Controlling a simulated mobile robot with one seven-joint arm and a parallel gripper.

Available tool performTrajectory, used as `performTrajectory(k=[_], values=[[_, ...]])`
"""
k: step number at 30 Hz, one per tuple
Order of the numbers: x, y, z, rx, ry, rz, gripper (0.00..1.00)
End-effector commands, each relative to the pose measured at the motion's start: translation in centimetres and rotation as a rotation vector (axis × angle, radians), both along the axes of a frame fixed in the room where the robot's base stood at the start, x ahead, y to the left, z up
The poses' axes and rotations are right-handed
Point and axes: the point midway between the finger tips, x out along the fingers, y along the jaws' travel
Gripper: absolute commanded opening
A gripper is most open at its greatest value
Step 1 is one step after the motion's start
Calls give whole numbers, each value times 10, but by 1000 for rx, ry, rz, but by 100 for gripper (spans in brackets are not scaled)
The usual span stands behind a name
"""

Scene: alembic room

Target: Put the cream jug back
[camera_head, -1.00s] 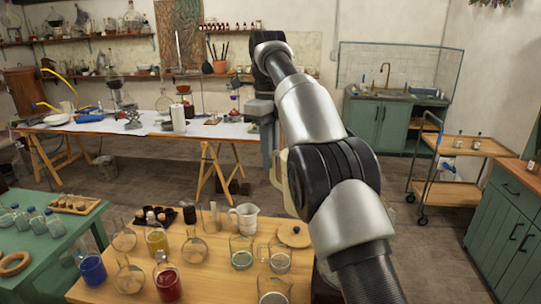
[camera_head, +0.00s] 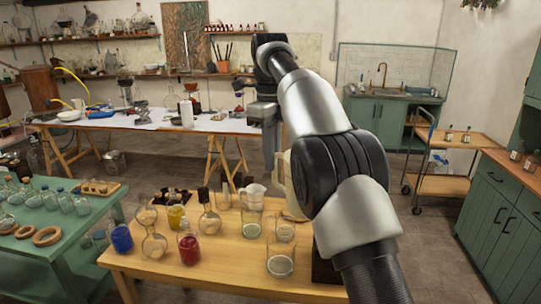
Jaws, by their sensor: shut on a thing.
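The cream jug (camera_head: 292,178) shows in the head view as a pale body with a loop on its left side, partly hidden behind my arm. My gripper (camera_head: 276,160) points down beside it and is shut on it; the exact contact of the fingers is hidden. The jug appears upright, in front of the far edge of the wooden table (camera_head: 210,262) in the picture. I cannot tell its exact height.
The wooden table carries a white pitcher (camera_head: 252,192), a red flask (camera_head: 188,248), a blue flask (camera_head: 121,238) and several clear beakers. A green table (camera_head: 50,250) stands left, a trolley (camera_head: 468,147) right. Floor shows between the tables.

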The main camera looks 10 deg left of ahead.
Motion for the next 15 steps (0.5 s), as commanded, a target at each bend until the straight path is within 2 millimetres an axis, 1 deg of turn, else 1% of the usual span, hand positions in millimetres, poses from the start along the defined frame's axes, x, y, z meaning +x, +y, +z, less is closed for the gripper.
performTrajectory(k=[5, 8, 11, 14, 15], values=[[-6, -11, -9, -2, 2, 73, 0], [-11, -23, -19, -2, 2, 168, 0], [-19, -40, -34, -3, 3, 298, 0], [-29, -66, -57, -3, 2, 503, 0], [-35, -78, -68, -4, 2, 603, 0]])
